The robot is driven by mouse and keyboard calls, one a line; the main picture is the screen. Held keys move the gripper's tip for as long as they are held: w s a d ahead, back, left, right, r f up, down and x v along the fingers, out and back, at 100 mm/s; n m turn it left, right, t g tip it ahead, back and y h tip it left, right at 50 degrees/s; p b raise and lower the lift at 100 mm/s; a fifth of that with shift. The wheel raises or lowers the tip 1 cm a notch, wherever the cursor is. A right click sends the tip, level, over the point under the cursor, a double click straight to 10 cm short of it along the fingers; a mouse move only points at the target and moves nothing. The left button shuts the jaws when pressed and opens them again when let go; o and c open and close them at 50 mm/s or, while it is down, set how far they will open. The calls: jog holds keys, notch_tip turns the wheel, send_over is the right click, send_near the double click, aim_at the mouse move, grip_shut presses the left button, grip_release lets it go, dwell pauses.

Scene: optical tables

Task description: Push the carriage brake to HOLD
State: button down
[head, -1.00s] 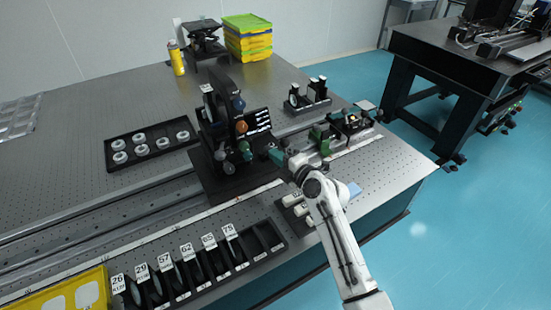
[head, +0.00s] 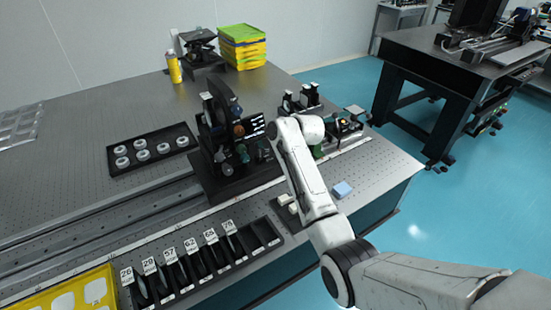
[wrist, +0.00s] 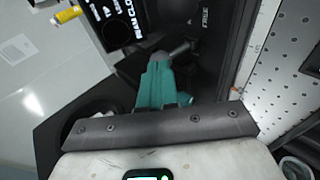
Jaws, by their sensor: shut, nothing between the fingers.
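The black carriage (head: 228,185) stands across the rail on the near table, with an upright ring mount and several knobs. My gripper (wrist: 160,62) shows teal fingers in the wrist view, shut and empty, low over the dark carriage. A grey rod-like piece (wrist: 182,48), possibly the brake lever, lies just beyond the fingertips; I cannot tell whether they touch. A small white label (wrist: 205,17) on the dark surface beside it seems to read FREE. No HOLD marking is legible. In the head view my arm largely hides the gripper and the carriage's right side.
A black rack of numbered plates (head: 205,262) lies in front of the rail. A tray of round parts (head: 150,148) is at left. Small optics mounts (head: 302,98) stand right of the carriage.

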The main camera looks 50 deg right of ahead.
jog(key=shift+w+g, duration=0.25)
jog(key=shift+g, duration=0.15)
jog(key=shift+d+r, duration=0.1)
jog(key=shift+r, duration=0.1)
jog(key=shift+r+p, duration=0.5)
jog(key=shift+r, duration=0.15)
jog(key=shift+r, duration=0.15)
